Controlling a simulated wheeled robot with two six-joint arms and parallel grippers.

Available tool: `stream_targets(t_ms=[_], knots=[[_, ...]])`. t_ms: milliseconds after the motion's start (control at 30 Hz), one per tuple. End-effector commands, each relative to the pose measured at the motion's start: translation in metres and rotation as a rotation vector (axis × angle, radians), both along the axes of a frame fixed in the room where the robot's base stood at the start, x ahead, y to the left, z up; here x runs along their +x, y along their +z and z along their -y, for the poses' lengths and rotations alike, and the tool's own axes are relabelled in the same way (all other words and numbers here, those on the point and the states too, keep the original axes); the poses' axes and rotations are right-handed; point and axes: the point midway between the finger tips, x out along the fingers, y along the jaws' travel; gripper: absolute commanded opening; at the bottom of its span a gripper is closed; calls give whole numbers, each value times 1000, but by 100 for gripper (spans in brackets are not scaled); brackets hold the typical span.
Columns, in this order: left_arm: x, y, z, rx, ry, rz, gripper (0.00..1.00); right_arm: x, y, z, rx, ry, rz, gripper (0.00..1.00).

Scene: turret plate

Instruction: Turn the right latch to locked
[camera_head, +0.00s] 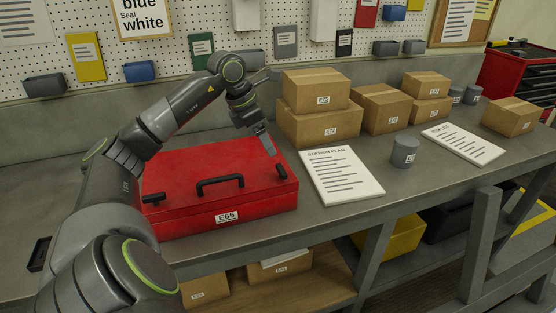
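A red case (180,200) with the label E65 lies shut on the grey bench. A black handle (220,184) stands on its lid. The right latch (282,171) is a small black lever near the lid's right edge. The left latch (153,198) is a similar black lever on the left side. My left gripper (270,149) points down just behind the right latch and appears apart from it. Its fingers overlap in this view, so their opening is not clear. My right gripper is not in view.
A station plan sheet (341,175) lies right of the case. Cardboard boxes (318,128) stand behind it, with a grey canister (404,151) further right. A pegboard wall with small bins rises behind the bench. The bench front edge right of the sheet is clear.

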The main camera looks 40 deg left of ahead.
Motion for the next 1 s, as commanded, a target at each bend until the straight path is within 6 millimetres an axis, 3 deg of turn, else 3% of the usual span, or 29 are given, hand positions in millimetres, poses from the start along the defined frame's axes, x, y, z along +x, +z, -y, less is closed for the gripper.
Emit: stream_targets(t_ms=[500, 700, 1000], knots=[[29, -78, 16, -4, 1, -1, 75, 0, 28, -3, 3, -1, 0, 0], [34, -92, 18, -2, -1, 0, 75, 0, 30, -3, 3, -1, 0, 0], [34, -94, 18, 0, 0, 1, 75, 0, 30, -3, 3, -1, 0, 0]])
